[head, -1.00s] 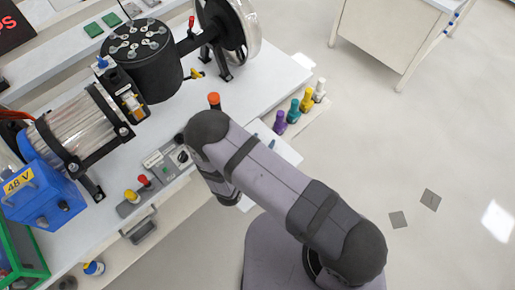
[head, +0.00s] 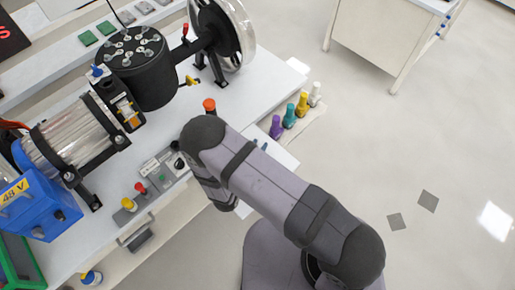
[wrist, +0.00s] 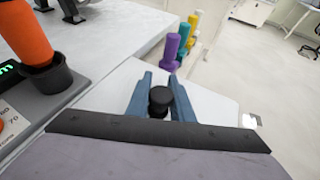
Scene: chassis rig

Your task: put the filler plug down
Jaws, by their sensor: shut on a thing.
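My gripper (wrist: 160,82) shows in the wrist view with its two blue fingers on either side of a small black round-topped piece, which I take to be the filler plug (wrist: 160,99). The fingers are shut on it. Below and around them is a white flat surface (wrist: 212,92) beside the bench; I cannot tell whether the plug touches it. In the head view my arm hides the plug and most of the gripper, while part of the white surface (head: 280,154) shows.
An orange handle (wrist: 26,35) stands in a black holder at the wrist view's left. Purple (wrist: 171,48), teal, yellow and white bottle-like pieces stand in a row beyond my fingers. The bench (head: 255,90) carries a motor rig with a black drum (head: 145,70) and a wheel.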

